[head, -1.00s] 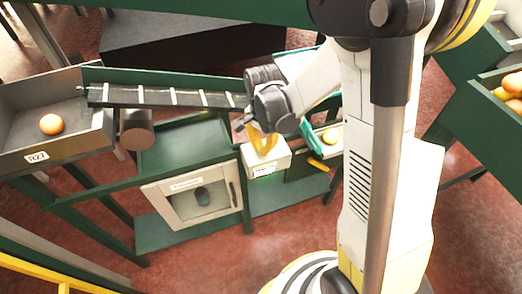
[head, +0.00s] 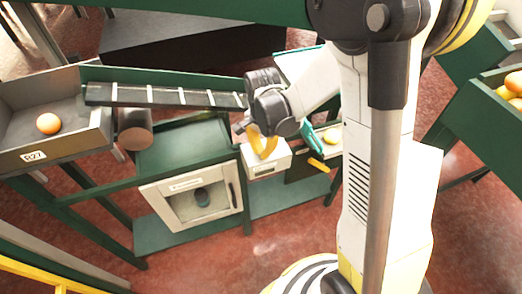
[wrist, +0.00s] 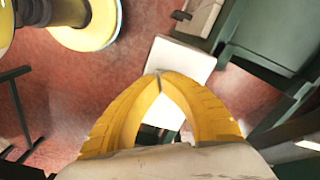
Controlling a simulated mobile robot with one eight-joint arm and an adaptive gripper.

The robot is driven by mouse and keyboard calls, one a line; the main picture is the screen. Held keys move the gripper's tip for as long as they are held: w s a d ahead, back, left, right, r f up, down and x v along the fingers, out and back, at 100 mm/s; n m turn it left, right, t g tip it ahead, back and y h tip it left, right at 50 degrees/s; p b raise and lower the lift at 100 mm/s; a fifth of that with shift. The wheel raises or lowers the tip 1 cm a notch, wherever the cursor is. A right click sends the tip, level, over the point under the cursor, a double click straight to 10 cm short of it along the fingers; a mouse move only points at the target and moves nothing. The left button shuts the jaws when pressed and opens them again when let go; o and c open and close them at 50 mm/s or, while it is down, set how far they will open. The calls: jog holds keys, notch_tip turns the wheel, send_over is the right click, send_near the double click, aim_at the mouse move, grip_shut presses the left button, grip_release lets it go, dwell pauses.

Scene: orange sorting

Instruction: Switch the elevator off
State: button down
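A dark inclined belt with pale slats (head: 175,97), which looks like the elevator, runs from the grey tray to my arm. A white box (head: 262,169) stands at the right end of the green bench and also shows in the wrist view (wrist: 184,58). My gripper (head: 266,154) has yellow fingers and is just above or against this box; I cannot tell whether they touch. In the wrist view its fingertips (wrist: 160,75) meet in front of the box, with nothing seen between them. No switch or button is clear; the fingers cover part of the box.
A grey tray marked R27 (head: 63,147) holds an orange (head: 48,123) at the left. A pale cabinet with a window (head: 161,206) sits under the bench. A green bin with oranges (head: 474,107) stands at the right. Red floor in front is clear.

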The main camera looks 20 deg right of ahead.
jog(key=shift+r+p, duration=2.55)
jog(key=shift+r, duration=1)
